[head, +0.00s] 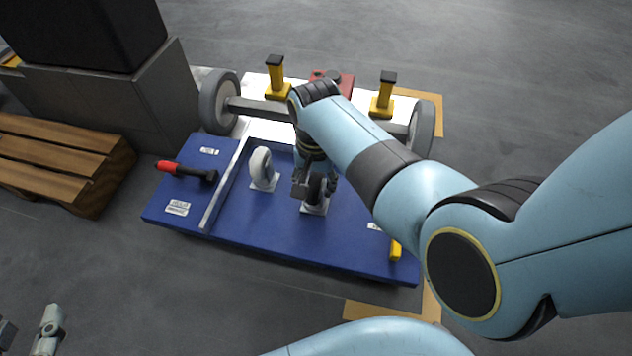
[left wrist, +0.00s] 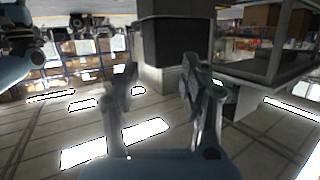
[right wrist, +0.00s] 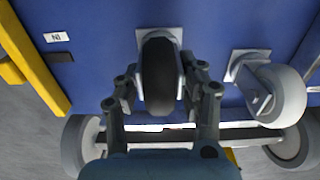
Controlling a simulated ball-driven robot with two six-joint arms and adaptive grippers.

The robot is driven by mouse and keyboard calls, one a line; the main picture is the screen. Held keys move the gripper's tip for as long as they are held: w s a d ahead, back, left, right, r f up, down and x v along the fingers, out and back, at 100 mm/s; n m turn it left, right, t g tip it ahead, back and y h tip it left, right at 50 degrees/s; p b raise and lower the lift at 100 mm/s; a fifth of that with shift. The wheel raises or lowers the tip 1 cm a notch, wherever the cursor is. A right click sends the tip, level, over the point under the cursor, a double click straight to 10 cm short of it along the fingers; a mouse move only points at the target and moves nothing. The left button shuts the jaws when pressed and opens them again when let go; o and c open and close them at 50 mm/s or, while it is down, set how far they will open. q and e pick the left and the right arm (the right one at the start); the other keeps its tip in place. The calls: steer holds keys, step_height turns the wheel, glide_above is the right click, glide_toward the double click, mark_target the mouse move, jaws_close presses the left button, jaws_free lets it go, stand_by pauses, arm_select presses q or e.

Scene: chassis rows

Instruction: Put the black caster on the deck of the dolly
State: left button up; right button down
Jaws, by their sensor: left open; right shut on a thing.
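The black caster (head: 316,190) has a dark wheel and a pale base plate. My right gripper (head: 312,182) is shut on it. In the right wrist view, the black caster (right wrist: 158,72) is between the two fingers (right wrist: 162,88), plate towards the blue deck (head: 270,225). The plate is at or just above the blue surface; I cannot tell if it touches. A white caster (head: 261,168) stands on the deck to its left. My left gripper (left wrist: 158,85) is open and empty, away from the deck; part of it shows at the head view's lower left.
A metal strip (head: 224,185) crosses the deck; left of it lies a red-handled tool (head: 185,170). Behind are an axle with grey wheels (head: 219,102) and yellow posts (head: 275,78). A yellow piece (head: 396,250) is at the right edge. A wooden pallet (head: 62,160) is left.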

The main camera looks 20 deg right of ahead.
steer(key=c, duration=0.8)
jaws_free()
